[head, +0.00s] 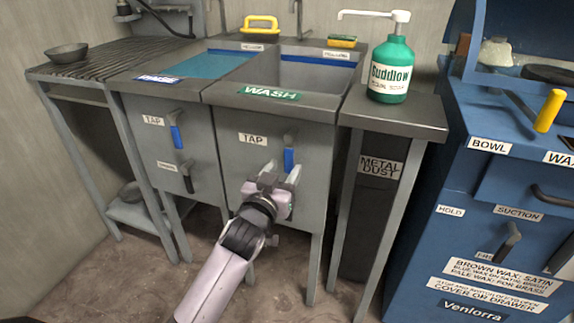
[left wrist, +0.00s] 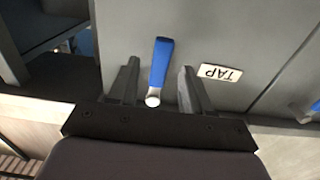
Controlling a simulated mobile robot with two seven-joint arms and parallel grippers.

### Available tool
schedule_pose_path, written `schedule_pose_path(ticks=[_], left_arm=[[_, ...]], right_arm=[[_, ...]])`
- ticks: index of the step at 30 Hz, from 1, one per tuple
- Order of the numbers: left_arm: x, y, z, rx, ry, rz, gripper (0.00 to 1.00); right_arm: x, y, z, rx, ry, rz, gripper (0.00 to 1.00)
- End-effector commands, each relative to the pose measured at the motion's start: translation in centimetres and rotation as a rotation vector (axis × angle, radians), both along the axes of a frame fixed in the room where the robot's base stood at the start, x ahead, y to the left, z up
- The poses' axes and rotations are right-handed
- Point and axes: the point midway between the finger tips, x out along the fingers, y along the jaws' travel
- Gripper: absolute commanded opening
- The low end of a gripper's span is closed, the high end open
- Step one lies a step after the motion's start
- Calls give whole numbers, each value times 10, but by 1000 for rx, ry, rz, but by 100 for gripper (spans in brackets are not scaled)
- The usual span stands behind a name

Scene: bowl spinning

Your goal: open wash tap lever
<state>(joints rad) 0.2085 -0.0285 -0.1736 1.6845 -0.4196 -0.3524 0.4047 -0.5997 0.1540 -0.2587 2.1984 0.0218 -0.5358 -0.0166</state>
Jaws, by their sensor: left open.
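The wash tap lever (head: 289,160) is a blue handle on the grey front panel below the green WASH label (head: 270,92), right of a TAP label (head: 252,139). It hangs downward. My left gripper (head: 281,176) is at the lever's lower end in the head view. In the left wrist view the blue lever (left wrist: 161,65) stands between the two dark fingers of my left gripper (left wrist: 160,88). The fingers are open, with a gap on both sides of the lever. Whether either finger touches it cannot be told. My right gripper is not in view.
A second blue tap lever (head: 177,137) is on the left basin's panel. A green soap bottle (head: 391,70) stands on the side table (head: 420,118), with a metal dust bin (head: 377,190) below. A blue cabinet (head: 430,240) is at the right. Floor before the sink is clear.

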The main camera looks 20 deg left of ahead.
Motion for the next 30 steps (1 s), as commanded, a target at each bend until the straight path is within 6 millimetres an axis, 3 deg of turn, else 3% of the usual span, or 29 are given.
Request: schedule_pose_path(ticks=[9,22,24,27,30], left_arm=[[35,-1,-1,1,0,0,49],[42,-1,-1,0,1,0,49],[42,-1,-1,0,1,0,26],[42,-1,-1,0,1,0,0],[42,-1,-1,0,1,-1,0]], right_arm=[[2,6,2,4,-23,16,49],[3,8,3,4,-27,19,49],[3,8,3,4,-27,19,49],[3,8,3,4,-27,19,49],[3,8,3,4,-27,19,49]])
